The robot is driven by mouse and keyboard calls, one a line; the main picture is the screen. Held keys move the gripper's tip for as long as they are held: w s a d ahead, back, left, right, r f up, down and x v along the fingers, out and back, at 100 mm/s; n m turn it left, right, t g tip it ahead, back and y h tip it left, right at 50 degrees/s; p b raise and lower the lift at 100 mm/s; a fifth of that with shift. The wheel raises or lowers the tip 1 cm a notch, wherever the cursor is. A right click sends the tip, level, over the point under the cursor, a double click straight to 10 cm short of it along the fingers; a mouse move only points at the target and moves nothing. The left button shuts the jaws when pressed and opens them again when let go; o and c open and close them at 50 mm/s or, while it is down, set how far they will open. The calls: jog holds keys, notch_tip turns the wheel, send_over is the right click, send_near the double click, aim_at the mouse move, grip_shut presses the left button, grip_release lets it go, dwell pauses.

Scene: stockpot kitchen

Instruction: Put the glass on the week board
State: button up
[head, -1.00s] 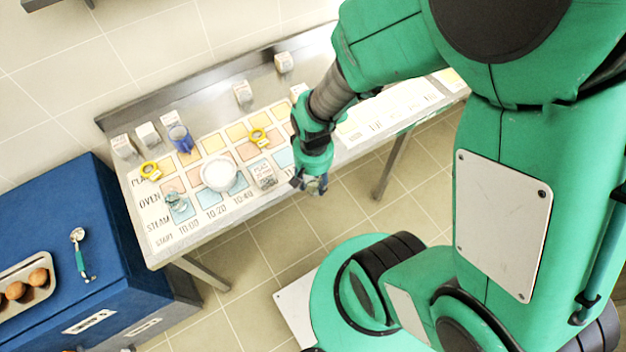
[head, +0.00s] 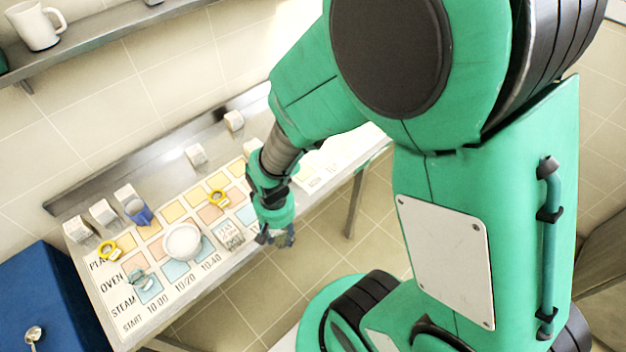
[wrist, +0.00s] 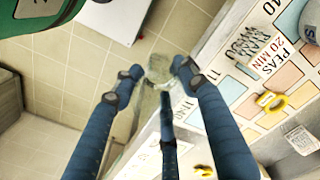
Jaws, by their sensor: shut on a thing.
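My gripper (head: 277,238) is out past the front edge of the table, fingers pointing down. In the wrist view its blue fingers (wrist: 160,75) are closed around a clear glass (wrist: 158,68), which is partly hidden by them. A board with coloured cells (head: 158,315) lies on the table, with time labels and row words such as OVEN and STEAM. A second pale board (head: 325,165) lies further right, partly behind my arm. I cannot read which one is the week board.
Small white boxes (head: 103,213) line the back. A shelf with a white mug (head: 36,26) hangs above.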

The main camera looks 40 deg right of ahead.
jog(key=w+d+p, duration=0.1)
jog(key=w+d, duration=0.2)
jog(key=d, duration=1.1)
jog(key=w+d+m+p, duration=0.1)
jog(key=w+d, duration=0.2)
jog(key=d, duration=1.2)
jog(key=shift+r, duration=0.15)
jog(key=shift+w, duration=0.2)
jog(key=w+d, duration=0.3)
jog(key=w, duration=0.1)
jog(key=w+d+f, duration=0.1)
jog(key=w+d, duration=0.2)
jog(key=w, duration=0.1)
jog(key=w+d, duration=0.3)
jog(key=w, duration=0.1)
jog(key=shift+w+d+f, duration=0.25)
jog(key=shift+d+f, duration=0.05)
jog(key=shift+d, duration=0.1)
jog(key=shift+f+b, duration=0.35)
jog(key=shift+f, duration=1.35)
jog(key=shift+f, duration=0.15)
